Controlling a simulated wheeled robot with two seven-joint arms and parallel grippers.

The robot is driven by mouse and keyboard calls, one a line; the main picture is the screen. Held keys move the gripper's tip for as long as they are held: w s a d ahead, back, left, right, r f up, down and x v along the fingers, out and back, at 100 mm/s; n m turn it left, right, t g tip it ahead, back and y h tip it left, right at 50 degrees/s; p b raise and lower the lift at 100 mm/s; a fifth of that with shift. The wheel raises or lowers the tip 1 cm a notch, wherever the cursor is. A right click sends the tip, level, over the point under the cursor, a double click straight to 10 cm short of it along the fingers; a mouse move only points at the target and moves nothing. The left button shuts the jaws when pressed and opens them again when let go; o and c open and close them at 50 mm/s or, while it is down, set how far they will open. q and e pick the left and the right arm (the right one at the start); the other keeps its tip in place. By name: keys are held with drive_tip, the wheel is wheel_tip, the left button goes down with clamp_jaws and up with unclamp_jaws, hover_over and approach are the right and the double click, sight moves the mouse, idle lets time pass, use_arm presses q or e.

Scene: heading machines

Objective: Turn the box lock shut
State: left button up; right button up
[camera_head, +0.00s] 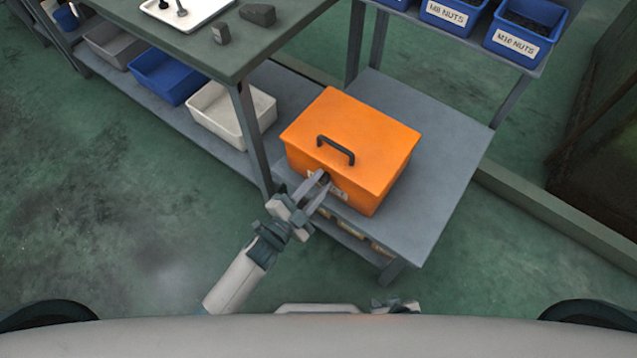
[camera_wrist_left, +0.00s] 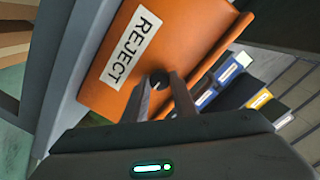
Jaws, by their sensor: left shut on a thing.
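An orange box (camera_head: 350,145) with a black lid handle (camera_head: 336,150) stands on a grey table, its lid down. In the left wrist view the orange front (camera_wrist_left: 125,70) carries a white REJECT label (camera_wrist_left: 130,48). A small round dark lock (camera_wrist_left: 158,80) sits on this front beside the label. My left gripper (camera_head: 324,177) reaches the front of the box. In the left wrist view its fingers (camera_wrist_left: 160,92) are closed around the lock. How the lock is turned is hard to tell. My right gripper is not clearly visible.
A workbench (camera_head: 225,75) with a white tray (camera_head: 187,12) and dark blocks stands at the left. Bins, including a white bin (camera_head: 232,112), sit on its lower shelf. Blue nut bins (camera_head: 524,32) stand at the upper right. The grey table (camera_head: 440,160) is clear right of the box.

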drive_tip(key=shift+w, duration=0.25)
use_arm(q)
drive_tip(key=o, duration=1)
drive_tip(key=shift+o, duration=0.2)
use_arm(e)
drive_tip(key=shift+w+a+r, duration=0.1)
drive_tip(key=shift+w+a, duration=0.05)
use_arm(q)
drive_tip(key=shift+v, duration=0.8)
drive_tip(key=b+v, duration=0.1)
drive_tip(key=v, duration=1.4)
drive_tip(key=shift+s+a+b, duration=0.2)
drive_tip(key=shift+s+b, duration=0.1)
drive_tip(key=shift+s, duration=0.05)
use_arm(e)
drive_tip(key=shift+s+d+f+g, duration=0.2)
drive_tip(key=shift+s+d, duration=0.2)
drive_tip(key=shift+d, duration=0.05)
drive_tip(key=shift+s+d+f+g, duration=0.15)
drive_tip(key=shift+s+d+g, duration=0.05)
drive_tip(key=shift+s+d, duration=0.2)
